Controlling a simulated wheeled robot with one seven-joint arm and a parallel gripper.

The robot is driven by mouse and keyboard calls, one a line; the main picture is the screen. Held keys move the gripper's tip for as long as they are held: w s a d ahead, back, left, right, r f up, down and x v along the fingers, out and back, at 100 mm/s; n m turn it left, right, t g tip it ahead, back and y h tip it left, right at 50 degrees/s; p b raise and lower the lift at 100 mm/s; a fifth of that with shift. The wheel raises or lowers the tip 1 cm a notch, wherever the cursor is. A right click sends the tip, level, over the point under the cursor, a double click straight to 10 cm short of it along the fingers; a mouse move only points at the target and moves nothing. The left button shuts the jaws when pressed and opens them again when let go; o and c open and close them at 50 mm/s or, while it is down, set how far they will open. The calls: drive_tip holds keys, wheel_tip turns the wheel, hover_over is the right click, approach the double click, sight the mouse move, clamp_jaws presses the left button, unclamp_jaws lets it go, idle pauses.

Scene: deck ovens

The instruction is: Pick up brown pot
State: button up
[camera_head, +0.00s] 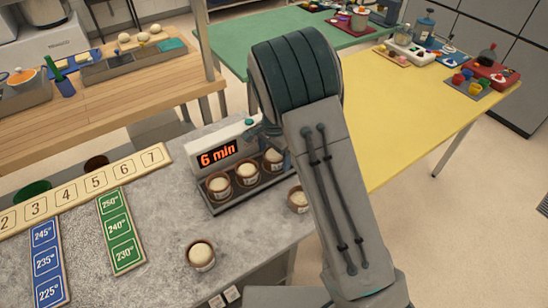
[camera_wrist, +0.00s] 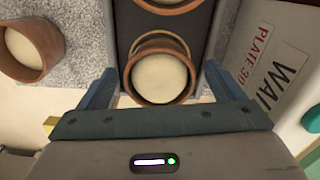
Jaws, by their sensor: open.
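Several brown pots with pale, dough-like tops are in view. In the head view some stand in a row on a dark tray (camera_head: 231,205), with one brown pot (camera_head: 272,161) at its right end. Another brown pot (camera_head: 299,200) stands just off the tray, and one more (camera_head: 201,256) stands nearer on the counter. My gripper (camera_wrist: 162,76) is open, its fingers on either side of a brown pot (camera_wrist: 160,79) in the wrist view. This seems to be the row's right-end pot; finger contact is unclear. In the head view my arm mostly hides the gripper.
A timer box (camera_head: 222,155) reading "6 min" stands right behind the tray; its side panel (camera_wrist: 268,70) is close right in the wrist view. A pot (camera_wrist: 28,50) stands to the left there. Number and temperature boards lie left on the grey counter (camera_head: 165,225).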

drive_tip(key=shift+f, duration=0.1)
drive_tip(key=c, duration=1.2)
